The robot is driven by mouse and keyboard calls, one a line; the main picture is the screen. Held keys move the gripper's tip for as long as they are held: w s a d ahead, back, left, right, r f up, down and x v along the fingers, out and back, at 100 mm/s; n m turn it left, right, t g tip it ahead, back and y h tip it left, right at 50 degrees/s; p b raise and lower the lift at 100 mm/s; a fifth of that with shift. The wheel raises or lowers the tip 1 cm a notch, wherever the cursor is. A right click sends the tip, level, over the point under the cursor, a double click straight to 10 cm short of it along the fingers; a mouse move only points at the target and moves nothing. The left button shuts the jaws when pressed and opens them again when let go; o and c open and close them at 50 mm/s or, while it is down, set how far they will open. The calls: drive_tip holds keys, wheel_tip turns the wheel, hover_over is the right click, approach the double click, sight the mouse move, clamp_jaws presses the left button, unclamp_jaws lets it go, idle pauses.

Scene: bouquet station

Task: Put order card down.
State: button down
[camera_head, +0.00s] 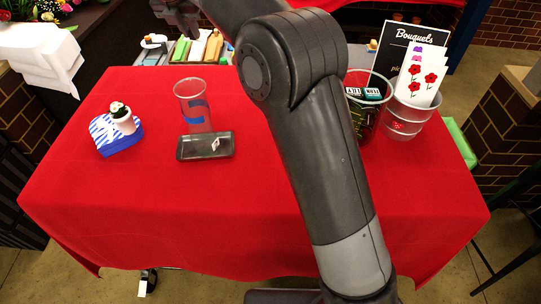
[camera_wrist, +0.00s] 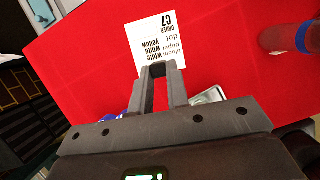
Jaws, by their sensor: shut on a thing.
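The order card (camera_wrist: 157,36) is white with dark printed text, including "ORDER C7", and appears upside down in the wrist view. My gripper (camera_wrist: 160,70) is shut on the card's edge, with the card reaching out beyond the fingertips over the red cloth. In the head view only a dark part of my gripper (camera_head: 178,14) shows at the top edge, and I cannot make out the card there. How high the card is above the table is hard to tell.
The red-covered table (camera_head: 110,190) has free room in front.

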drive_tip(key=s+d+m+g+h, duration=0.2)
drive_tip(key=s+d+m, duration=0.6)
drive_tip(key=s+d, duration=0.55)
drive_tip(key=s+d+m+g+h, duration=0.25)
drive_tip(key=s+d+m, duration=0.65)
drive_tip(key=d, duration=0.7)
drive_tip(key=n, duration=0.1)
hover_over(263, 163)
drive_tip(key=a, duration=0.2)
drive_tip(key=shift+y, duration=0.35)
drive_tip(key=f, duration=1.8)
drive_tip(key=shift+d+f, duration=0.2)
drive_tip(key=shift+d, duration=0.05)
drive_tip(key=shift+f, duration=1.95)
drive_tip(key=shift+f, duration=0.15)
drive_tip(key=c, duration=1.4)
unclamp_jaws()
